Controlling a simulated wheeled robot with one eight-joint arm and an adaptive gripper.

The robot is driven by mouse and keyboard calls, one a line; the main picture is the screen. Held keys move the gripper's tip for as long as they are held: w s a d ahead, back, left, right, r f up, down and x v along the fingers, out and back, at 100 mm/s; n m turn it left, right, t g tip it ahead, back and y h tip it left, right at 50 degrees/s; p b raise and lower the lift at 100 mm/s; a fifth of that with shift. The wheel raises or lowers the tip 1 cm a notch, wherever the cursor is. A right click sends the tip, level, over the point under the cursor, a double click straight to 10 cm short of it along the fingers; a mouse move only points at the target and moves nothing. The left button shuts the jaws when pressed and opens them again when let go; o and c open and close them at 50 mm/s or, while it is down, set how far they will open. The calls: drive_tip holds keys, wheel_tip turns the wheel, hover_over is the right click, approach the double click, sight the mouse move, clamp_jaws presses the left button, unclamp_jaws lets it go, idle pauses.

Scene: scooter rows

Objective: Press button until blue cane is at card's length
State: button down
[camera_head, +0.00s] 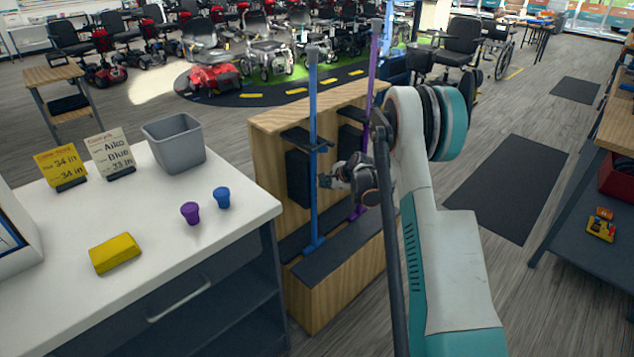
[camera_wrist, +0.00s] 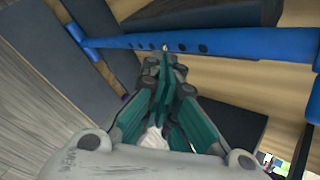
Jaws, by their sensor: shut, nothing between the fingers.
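The blue cane (camera_head: 313,130) stands upright in a wooden stand (camera_head: 262,150). In the wrist view the blue cane (camera_wrist: 250,43) runs across the picture, with a row of dark holes and a small pale button (camera_wrist: 165,47). My gripper (camera_head: 325,181) is beside the cane's lower shaft; its closed fingertips (camera_wrist: 165,62) point at the button, very near it. I cannot tell whether they touch. A white card (camera_head: 110,155) on the counter seems to read "Aiko", "Blue", "33 in".
A purple cane (camera_head: 374,70) stands in the same stand, partly behind my arm. The white counter (camera_head: 150,290) holds a yellow card (camera_head: 60,165), a grey bin (camera_head: 174,142), a yellow cloth (camera_head: 114,253), a purple cap (camera_head: 190,212) and a blue cap (camera_head: 222,197).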

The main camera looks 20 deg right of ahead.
drive_tip(key=shift+s, duration=0.2)
drive_tip(key=s, duration=0.1)
drive_tip(key=s+d, duration=0.1)
drive_tip(key=s, duration=0.1)
drive_tip(key=s+d, duration=0.1)
drive_tip(key=shift+s+b, duration=0.25)
drive_tip(key=shift+b, duration=0.15)
drive_tip(key=shift+a, duration=0.1)
idle(1.1)
